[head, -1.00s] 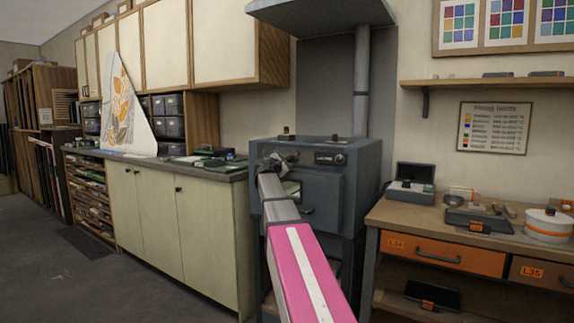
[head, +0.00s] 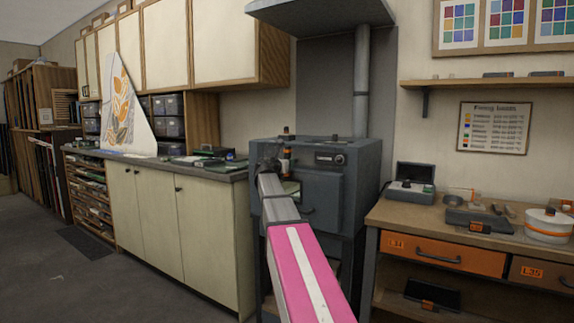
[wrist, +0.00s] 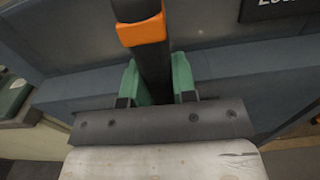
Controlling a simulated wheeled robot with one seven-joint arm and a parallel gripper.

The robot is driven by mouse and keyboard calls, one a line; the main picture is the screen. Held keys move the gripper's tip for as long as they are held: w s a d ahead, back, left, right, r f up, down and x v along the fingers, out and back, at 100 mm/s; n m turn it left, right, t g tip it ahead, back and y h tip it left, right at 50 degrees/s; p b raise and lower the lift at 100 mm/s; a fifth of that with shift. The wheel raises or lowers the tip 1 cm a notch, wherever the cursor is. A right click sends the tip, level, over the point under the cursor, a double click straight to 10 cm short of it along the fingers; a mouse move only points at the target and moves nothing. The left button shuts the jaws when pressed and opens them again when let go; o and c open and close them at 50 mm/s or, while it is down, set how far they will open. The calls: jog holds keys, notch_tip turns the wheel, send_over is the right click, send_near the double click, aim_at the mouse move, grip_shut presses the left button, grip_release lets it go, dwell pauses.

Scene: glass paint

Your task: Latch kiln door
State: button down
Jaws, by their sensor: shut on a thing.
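The grey kiln (head: 350,155) stands in the middle of the head view. Its front door (head: 325,192) looks flush with the body, though my arm covers the left part. The latch handle, a dark bar with an orange band (wrist: 142,30), runs up between the green fingertips of my gripper (wrist: 157,88) in the wrist view. My gripper is shut on this bar, below the orange band. In the head view the handle (head: 287,154) shows small and upright by the kiln's upper front, and my gripper (head: 268,158) is beside it, partly hidden by my arm.
A cream cabinet with a dark counter (head: 205,172) stands close to the kiln's left. A wooden workbench (head: 400,213) with orange drawers stands to its right. A hood (head: 320,14) and a flue pipe (head: 361,80) rise above. The floor at front left is clear.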

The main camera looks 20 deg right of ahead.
jog(key=shift+n, duration=0.3)
jog(key=c, duration=0.9)
grip_release()
jog(key=v, duration=1.1)
jog(key=s+a+f+m+g+y, duration=0.2)
jog(key=s+f+m, duration=0.15)
jog(key=f, duration=0.75)
jog(key=s+a+f+m+g+y, duration=0.1)
jog(key=s+f+m+g+y, duration=0.3)
jog(key=f, duration=0.7)
jog(key=s+a+f+m+t+y, duration=0.1)
jog(key=s+a+f+m, duration=0.15)
jog(key=f+m, duration=0.6)
jog(key=s+a+f+m+g+y, duration=0.2)
jog(key=s+a+f+m, duration=0.1)
jog(key=s+f, duration=0.3)
jog(key=s+a+f+m+g+y, duration=0.2)
jog(key=s+f, duration=0.4)
jog(key=f, duration=0.3)
jog(key=s+a+f+m+g+y, duration=0.2)
jog(key=s+a+f+m+y, duration=0.1)
jog(key=s+f, duration=0.3)
jog(key=shift+a+f+m, duration=0.5)
jog(key=shift+f+m, duration=0.2)
jog(key=shift+m, duration=0.2)
